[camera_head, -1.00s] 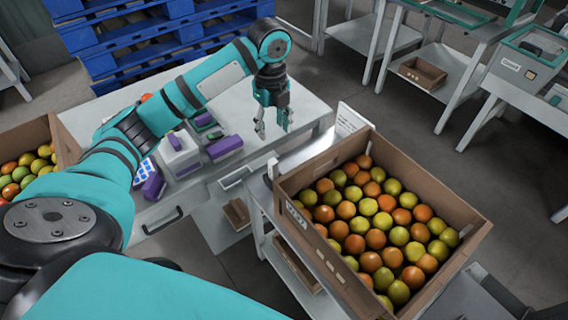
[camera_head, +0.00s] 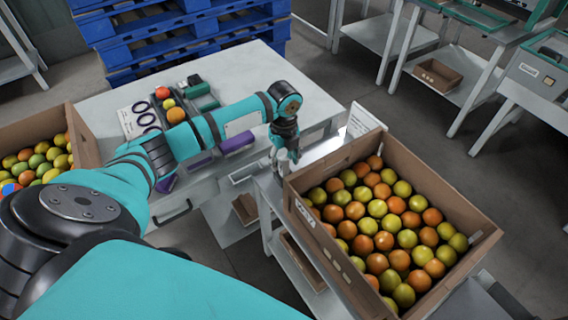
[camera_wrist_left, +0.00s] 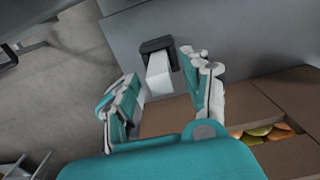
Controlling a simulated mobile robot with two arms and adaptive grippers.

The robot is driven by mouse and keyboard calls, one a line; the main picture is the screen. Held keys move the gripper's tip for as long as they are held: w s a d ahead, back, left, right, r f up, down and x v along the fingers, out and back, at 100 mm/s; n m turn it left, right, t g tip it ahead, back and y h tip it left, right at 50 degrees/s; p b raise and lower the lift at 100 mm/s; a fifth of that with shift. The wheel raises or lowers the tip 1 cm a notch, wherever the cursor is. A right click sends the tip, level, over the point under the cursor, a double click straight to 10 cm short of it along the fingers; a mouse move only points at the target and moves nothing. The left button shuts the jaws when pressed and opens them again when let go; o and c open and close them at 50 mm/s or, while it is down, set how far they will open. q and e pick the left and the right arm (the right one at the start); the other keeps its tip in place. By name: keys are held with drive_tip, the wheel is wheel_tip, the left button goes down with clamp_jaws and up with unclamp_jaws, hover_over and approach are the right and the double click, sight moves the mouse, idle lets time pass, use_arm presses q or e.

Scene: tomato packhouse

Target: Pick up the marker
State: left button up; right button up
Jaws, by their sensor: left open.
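In the head view the fingers hide most of that spot. My right gripper is not in view.
A cardboard crate of tomatoes (camera_head: 435,185) stands right of the gripper on a metal stand. A white card (camera_head: 362,120) rises behind it. The grey table (camera_head: 310,100) holds dark rings, a few fruits and purple-trimmed devices. Another crate (camera_head: 85,140) is at left. Blue pallets (camera_head: 180,35) stand behind.

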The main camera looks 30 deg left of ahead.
use_arm(q)
drive_tip(key=shift+f, duration=0.2)
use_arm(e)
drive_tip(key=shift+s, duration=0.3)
use_arm(q)
clamp_jaws()
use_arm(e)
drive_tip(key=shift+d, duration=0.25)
use_arm(q)
wheel_tip(320, 180, up, 9)
drive_tip(key=shift+r, duration=0.5)
drive_tip(key=shift+r+p, duration=2.5)
drive_tip(key=shift+p, duration=0.65)
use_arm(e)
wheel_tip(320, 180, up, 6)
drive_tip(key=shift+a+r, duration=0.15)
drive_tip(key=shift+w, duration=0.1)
